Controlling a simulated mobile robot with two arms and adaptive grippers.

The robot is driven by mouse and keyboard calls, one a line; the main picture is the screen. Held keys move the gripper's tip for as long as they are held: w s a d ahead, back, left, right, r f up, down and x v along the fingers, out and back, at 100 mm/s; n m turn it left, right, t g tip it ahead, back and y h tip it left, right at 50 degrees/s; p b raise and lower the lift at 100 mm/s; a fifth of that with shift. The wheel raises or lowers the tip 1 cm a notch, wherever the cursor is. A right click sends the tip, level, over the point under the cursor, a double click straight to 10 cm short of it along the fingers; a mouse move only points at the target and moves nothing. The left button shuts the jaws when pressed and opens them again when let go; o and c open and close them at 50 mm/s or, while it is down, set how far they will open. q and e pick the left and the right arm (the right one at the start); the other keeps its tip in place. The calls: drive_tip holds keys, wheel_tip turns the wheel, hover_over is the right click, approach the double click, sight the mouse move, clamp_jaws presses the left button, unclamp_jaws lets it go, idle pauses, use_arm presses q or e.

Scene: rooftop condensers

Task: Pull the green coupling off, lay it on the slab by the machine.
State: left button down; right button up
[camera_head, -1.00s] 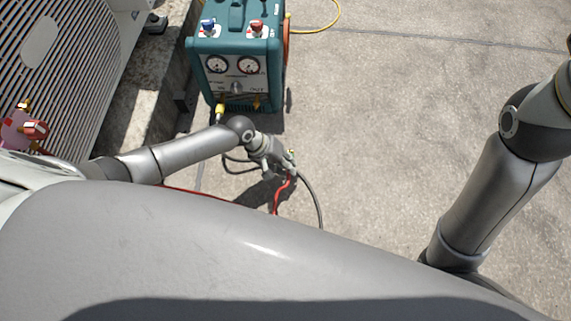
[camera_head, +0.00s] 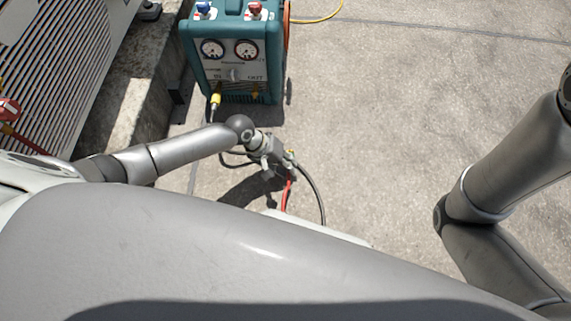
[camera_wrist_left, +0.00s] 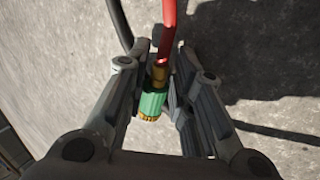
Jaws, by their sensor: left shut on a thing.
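The green coupling (camera_wrist_left: 153,101), with brass-coloured ends and a red hose (camera_wrist_left: 167,28) at one end, sits between the fingers of my left gripper (camera_wrist_left: 158,82) in the left wrist view. The fingers are shut on it. In the head view my left gripper (camera_head: 286,160) is over the concrete floor, below the teal machine (camera_head: 234,77) with two gauges. The red hose (camera_head: 287,193) hangs down from the gripper there. The coupling is too small to make out clearly in that view. My right gripper is outside both views; only its arm shows at the right.
A black hose (camera_head: 313,190) curves beside my left gripper. A yellow-ended hose fitting (camera_head: 215,101) is on the machine's front. A slatted condenser (camera_head: 55,65) on a concrete ledge (camera_head: 150,90) stands at left. The concrete slab (camera_head: 380,120) right of the machine is bare.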

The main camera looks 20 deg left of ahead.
use_arm(q)
drive_tip(key=c, duration=1.2)
unclamp_jaws()
drive_tip(key=shift+o, duration=0.2)
drive_tip(key=shift+a, duration=0.1)
